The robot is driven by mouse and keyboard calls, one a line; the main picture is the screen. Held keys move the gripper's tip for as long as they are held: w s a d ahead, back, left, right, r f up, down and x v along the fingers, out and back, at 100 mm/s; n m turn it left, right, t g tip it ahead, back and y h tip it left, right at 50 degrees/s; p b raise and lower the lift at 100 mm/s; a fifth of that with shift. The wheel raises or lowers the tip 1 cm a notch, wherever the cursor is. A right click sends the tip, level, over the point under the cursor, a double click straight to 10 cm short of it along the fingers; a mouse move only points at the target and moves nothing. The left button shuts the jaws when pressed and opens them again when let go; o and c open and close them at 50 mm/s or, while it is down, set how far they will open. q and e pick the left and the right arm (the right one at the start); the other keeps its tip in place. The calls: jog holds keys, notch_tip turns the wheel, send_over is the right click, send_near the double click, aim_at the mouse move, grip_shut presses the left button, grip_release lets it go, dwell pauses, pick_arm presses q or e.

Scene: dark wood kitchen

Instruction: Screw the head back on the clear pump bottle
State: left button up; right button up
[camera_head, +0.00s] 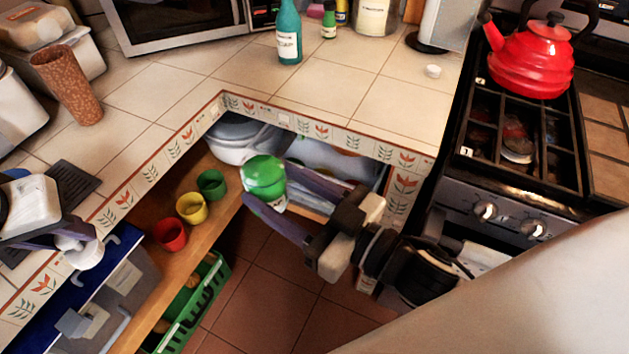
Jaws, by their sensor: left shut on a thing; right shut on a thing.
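My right gripper (268,208) is shut on a rounded container with a shiny green top and a pale label, which I take to be the pump bottle (264,172). It holds it in the air over the floor, in front of the counter corner, and no pump head shows on it. My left gripper (70,238), at the left edge, is shut on a small white piece (86,254), perhaps the pump head; its shape is partly hidden by the purple fingers. The two held things are well apart.
A red kettle (530,60) sits on the stove. Red (170,234), yellow (191,207) and green (211,184) cups stand on the shelf below, near a green crate (185,310).

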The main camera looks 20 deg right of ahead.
aim_at(265, 198)
jog(key=shift+w+a+r+n+g+y, duration=0.1)
jog(key=shift+w+a+n+g+y, duration=0.15)
jog(key=shift+a+n+g+y, duration=0.55)
jog(key=shift+w+a+r+n+g+y, duration=0.1)
jog(key=shift+w+a+n+y, duration=0.3)
jog(key=shift+a, duration=0.7)
jog(key=shift+s, duration=0.2)
pick_arm(q)
jog(key=d+r+m+g+h, duration=0.1)
jog(key=d+r+m, duration=0.4)
jog(key=d+r, duration=0.3)
jog(key=d+r+m+g+h, duration=0.1)
jog(key=d+r+m, duration=0.5)
jog(key=d, duration=1)
notch_tip(265, 198, up, 2)
jog(key=shift+w+d+r+h, duration=0.15)
jog(key=shift+d+h, duration=0.05)
jog(key=shift+h, duration=0.6)
jog(key=shift+f, duration=2.05)
jog(key=shift+a, duration=0.1)
